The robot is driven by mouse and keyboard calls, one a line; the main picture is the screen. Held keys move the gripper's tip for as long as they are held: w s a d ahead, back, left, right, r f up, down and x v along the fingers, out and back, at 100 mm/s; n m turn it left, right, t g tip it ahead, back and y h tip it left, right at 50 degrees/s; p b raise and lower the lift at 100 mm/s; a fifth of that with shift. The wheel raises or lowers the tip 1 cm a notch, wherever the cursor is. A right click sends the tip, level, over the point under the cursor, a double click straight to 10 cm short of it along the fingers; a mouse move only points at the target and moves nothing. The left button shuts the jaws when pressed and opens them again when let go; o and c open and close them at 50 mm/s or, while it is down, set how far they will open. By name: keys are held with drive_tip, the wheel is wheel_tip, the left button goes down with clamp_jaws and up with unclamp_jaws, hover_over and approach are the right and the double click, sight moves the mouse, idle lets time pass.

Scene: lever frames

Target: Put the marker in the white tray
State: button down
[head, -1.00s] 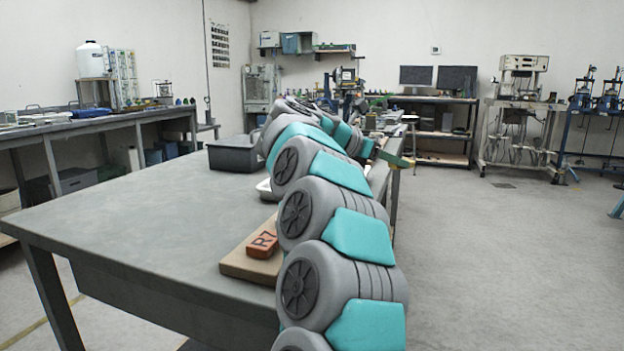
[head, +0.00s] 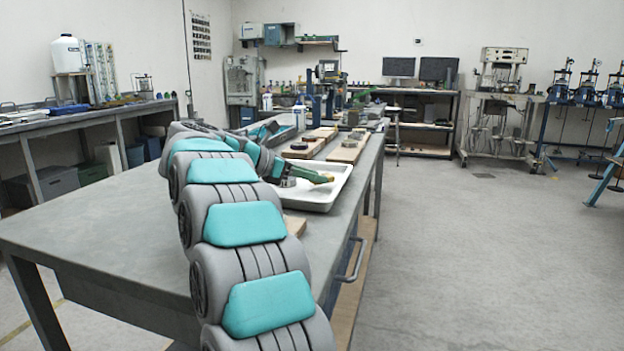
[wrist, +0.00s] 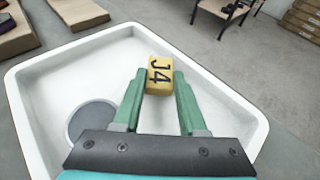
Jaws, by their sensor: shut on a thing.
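In the head view the tray (head: 338,190) sits near the table's right edge, partly hidden by my arm. I cannot tell the block's exact height above the tray floor.
A grey disc (wrist: 92,121) lies in the tray, left of my gripper. Wooden boards (head: 350,147) bearing small things lie beyond the tray. The grey table (head: 90,225) is bare at the left front. Open floor lies to the right.

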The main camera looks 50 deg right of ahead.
drive_tip(key=shift+f, duration=0.7)
drive_tip(key=shift+f, duration=0.15)
drive_tip(key=shift+c, duration=2.3)
unclamp_jaws()
drive_tip(key=shift+r, duration=0.3)
drive_tip(key=shift+w+a, duration=0.15)
drive_tip(key=shift+a, duration=0.1)
drive_tip(key=b+v, duration=0.2)
drive_tip(key=v, duration=0.8)
drive_tip(key=shift+a, duration=0.15)
drive_tip(key=shift+w+a+r, duration=0.1)
drive_tip(key=shift+a+r, duration=0.2)
drive_tip(key=shift+a, duration=0.2)
